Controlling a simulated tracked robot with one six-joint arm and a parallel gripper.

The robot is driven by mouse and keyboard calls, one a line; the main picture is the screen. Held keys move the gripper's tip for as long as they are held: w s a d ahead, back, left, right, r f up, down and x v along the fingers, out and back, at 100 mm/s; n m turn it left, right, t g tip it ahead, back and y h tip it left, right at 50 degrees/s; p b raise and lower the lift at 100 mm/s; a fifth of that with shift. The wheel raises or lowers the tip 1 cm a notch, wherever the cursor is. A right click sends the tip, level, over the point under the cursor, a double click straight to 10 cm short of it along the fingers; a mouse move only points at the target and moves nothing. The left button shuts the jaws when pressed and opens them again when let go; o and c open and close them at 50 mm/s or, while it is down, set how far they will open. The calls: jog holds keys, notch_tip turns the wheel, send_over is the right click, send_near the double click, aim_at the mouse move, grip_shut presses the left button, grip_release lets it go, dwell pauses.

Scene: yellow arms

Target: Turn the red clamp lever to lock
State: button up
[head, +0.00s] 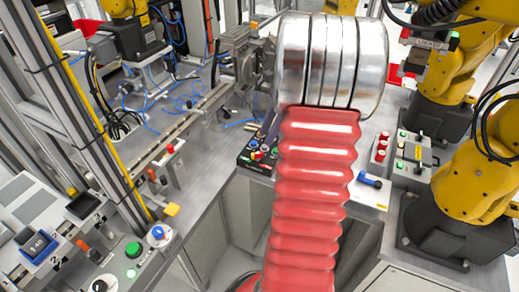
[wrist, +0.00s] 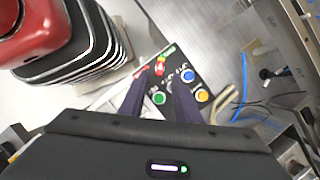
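My gripper (wrist: 158,78) shows in the wrist view as two dark fingers standing apart, with nothing held between them. Beyond the fingertips is a dark control panel (wrist: 184,62). A small red part (wrist: 160,66) on the panel appears between the tips; I cannot tell whether it is a lever or whether a finger touches it. In the head view the panel (head: 246,163) is beside my red arm, which hides my gripper. A red-ended handle (head: 171,148) stands on the left bench rail. I cannot tell which red part is the clamp lever.
Blue hoses (head: 160,105) lie on the left bench. A button box (head: 408,160) and yellow robot arms (head: 478,180) stand at the right. A green button (head: 133,249) and an orange handle (head: 83,246) are at lower left. A red-and-black rounded body (wrist: 65,35) fills the wrist view's upper left.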

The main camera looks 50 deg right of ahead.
aim_at(258, 153)
jog(key=x, duration=0.7)
jog(key=shift+f, duration=0.1)
jog(key=shift+c, duration=0.5)
grip_shut()
jog(key=shift+a, duration=0.2)
jog(key=shift+d, duration=0.1)
